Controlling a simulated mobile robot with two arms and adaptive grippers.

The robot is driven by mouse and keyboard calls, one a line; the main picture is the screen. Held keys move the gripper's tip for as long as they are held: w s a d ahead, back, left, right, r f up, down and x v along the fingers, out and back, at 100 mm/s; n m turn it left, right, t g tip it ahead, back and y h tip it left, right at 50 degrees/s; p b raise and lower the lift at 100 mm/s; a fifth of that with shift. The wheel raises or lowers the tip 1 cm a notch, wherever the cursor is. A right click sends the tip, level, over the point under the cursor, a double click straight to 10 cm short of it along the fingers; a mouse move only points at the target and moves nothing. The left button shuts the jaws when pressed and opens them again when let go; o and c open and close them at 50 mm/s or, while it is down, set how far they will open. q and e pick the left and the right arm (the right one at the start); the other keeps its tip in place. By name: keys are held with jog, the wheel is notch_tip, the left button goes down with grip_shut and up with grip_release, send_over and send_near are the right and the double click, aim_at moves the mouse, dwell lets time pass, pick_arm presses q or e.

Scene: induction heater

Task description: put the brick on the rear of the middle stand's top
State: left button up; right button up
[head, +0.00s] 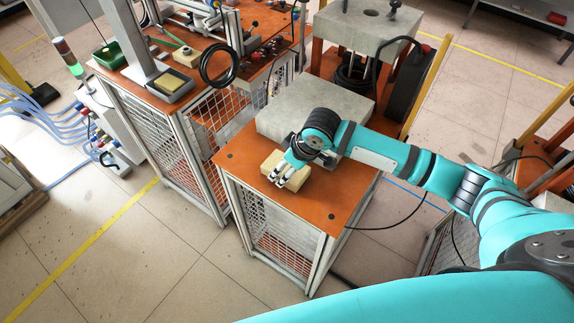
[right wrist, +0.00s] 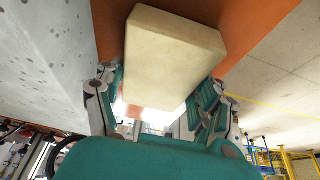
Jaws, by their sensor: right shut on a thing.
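A pale beige brick (head: 270,160) is at the left front part of an orange-topped stand (head: 325,207) in the middle of the head view. It looks close to the orange surface; I cannot tell whether it touches it. My right gripper (head: 283,172) is shut on the brick and hides part of it. In the right wrist view the brick (right wrist: 170,60) sits between the two fingers (right wrist: 155,105), with orange surface behind it. A large grey block (head: 290,105) covers much of the stand's top behind the brick. My left gripper is not in view.
A cluttered workbench (head: 190,97) with a black cable coil stands to the left. Another stand with a grey slab (head: 365,25) is behind. The stand's front right top is bare. A black cable (head: 400,222) hangs at the right.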

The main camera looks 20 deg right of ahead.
jog(key=o, duration=1.4)
jog(key=shift+f, duration=0.1)
jog(key=v, duration=1.2)
jog(key=shift+b, duration=0.35)
